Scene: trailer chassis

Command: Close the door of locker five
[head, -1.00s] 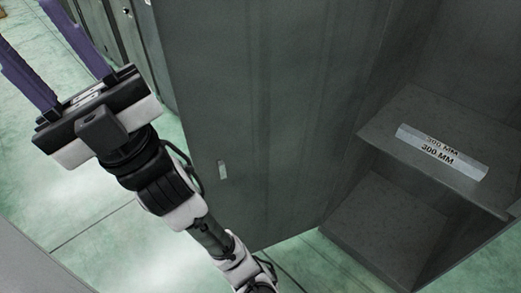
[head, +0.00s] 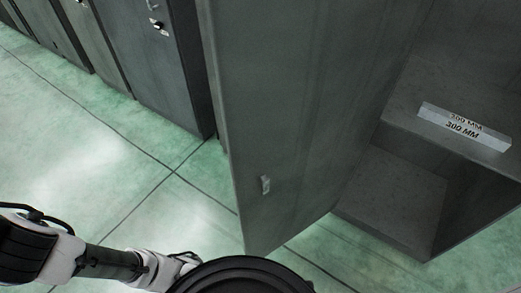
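A dark grey locker door (head: 290,110) stands open in the middle of the head view, with a small pale latch piece (head: 265,185) low on its face. The open locker (head: 385,205) is to its right, with a shelf inside. No number shows on this locker, so I cannot tell whether it is locker five. My arm shows at the lower left, left of the door and apart from its face in the picture. My gripper is out of the frame.
A triangular bar marked 300 MM (head: 465,127) lies on the locker's shelf. A row of closed grey lockers (head: 160,70) stands at the upper left. The green tiled floor (head: 80,150) left of the door is clear.

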